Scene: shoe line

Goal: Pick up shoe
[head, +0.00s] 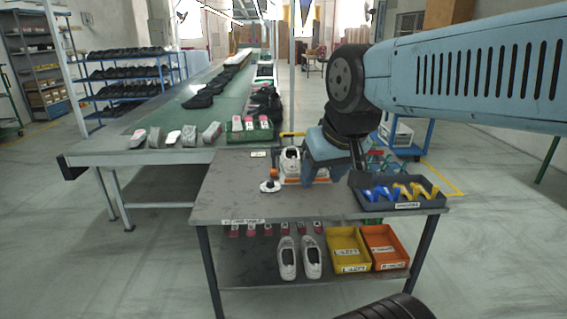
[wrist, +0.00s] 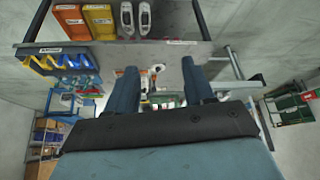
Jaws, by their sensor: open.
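A white shoe (head: 290,160) stands toe-up on an orange-and-white fixture (head: 292,181) near the back middle of the workbench (head: 240,195). My gripper (wrist: 160,88) is open, its two blue fingers apart with no object held between them. In the head view its blue body is just right of the shoe, and the fingertips are hard to make out. A pair of white shoes, one on the left (head: 287,258) and one on the right (head: 311,257), rests on the bench's lower shelf. They also show at the top of the wrist view.
A dark tray (head: 420,205) with blue and yellow pieces is on the bench's right. A small orange-knobbed item (head: 271,182) is left of the fixture. Yellow (head: 348,250) and orange (head: 385,247) bins are on the shelf. A conveyor (head: 225,85) carrying dark shoes runs behind. The bench's front left is clear.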

